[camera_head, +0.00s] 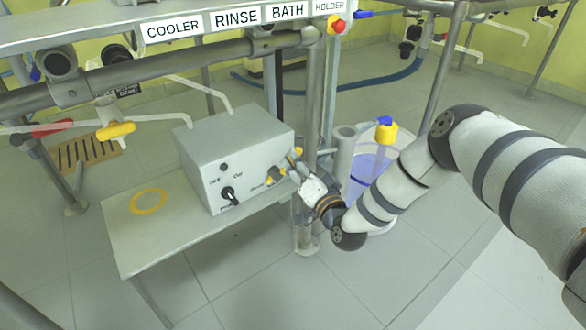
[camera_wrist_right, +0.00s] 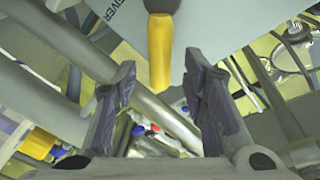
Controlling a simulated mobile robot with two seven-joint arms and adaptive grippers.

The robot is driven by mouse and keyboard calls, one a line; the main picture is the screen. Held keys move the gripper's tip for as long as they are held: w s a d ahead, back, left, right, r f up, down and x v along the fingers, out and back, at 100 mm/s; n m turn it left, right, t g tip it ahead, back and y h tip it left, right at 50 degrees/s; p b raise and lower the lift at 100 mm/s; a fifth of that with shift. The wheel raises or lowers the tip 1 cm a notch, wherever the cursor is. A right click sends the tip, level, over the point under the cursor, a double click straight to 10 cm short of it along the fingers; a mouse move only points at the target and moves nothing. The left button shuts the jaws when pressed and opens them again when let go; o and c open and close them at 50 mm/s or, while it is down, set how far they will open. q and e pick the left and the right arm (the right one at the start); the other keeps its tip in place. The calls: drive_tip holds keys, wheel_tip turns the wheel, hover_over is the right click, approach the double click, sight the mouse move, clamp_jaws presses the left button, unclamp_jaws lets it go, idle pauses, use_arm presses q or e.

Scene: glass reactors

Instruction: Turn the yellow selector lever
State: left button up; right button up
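The yellow selector lever (camera_wrist_right: 160,52) hangs from a dark hub on a grey panel in the right wrist view. Part of a label ending in "IVER" is beside it. My right gripper (camera_wrist_right: 160,82) is open, with one finger on each side of the lever's line and a gap to both; no contact shows. In the head view the right gripper (camera_head: 294,168) is at the right part of the front face of the grey box (camera_head: 235,150). Small yellow parts there are partly hidden by the gripper. My left gripper is not in view.
The box stands on a low grey bench (camera_head: 165,235) with a yellow ring (camera_head: 149,201). A black knob (camera_head: 230,196) is on its front. A metal post (camera_head: 312,110) and a bucket (camera_head: 372,178) are close to my right arm. A yellow valve handle (camera_head: 116,131) is at left.

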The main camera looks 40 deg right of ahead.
drive_tip(key=shift+w+d, duration=0.15)
drive_tip(key=shift+w, duration=0.95)
clamp_jaws()
drive_tip(key=shift+r, duration=0.1)
drive_tip(key=shift+a+r+n+t+p, duration=0.15)
drive_tip(key=shift+a+n+p, duration=0.1)
drive_tip(key=shift+n, duration=0.3)
drive_tip(key=shift+a+r+n+t+p, duration=0.15)
drive_tip(key=shift+a+n, duration=0.1)
drive_tip(key=shift+n, duration=0.3)
drive_tip(key=shift+a+r+n+t+p, duration=0.2)
drive_tip(key=shift+a+n, duration=0.1)
drive_tip(key=shift+n, duration=0.3)
drive_tip(key=shift+a+r+n+t+p, duration=0.1)
drive_tip(key=shift+a+n+p, duration=0.15)
drive_tip(key=shift+n, duration=0.35)
drive_tip(key=shift+s+a+n+t+y+p, duration=0.2)
drive_tip(key=shift+a+n, duration=0.3)
drive_tip(key=shift+n, duration=0.7)
drive_tip(key=shift+w+a+n+t+y+p, duration=0.1)
drive_tip(key=shift+a+n+y+p, duration=0.3)
drive_tip(key=shift+n, duration=0.8)
drive_tip(key=shift+a, duration=0.15)
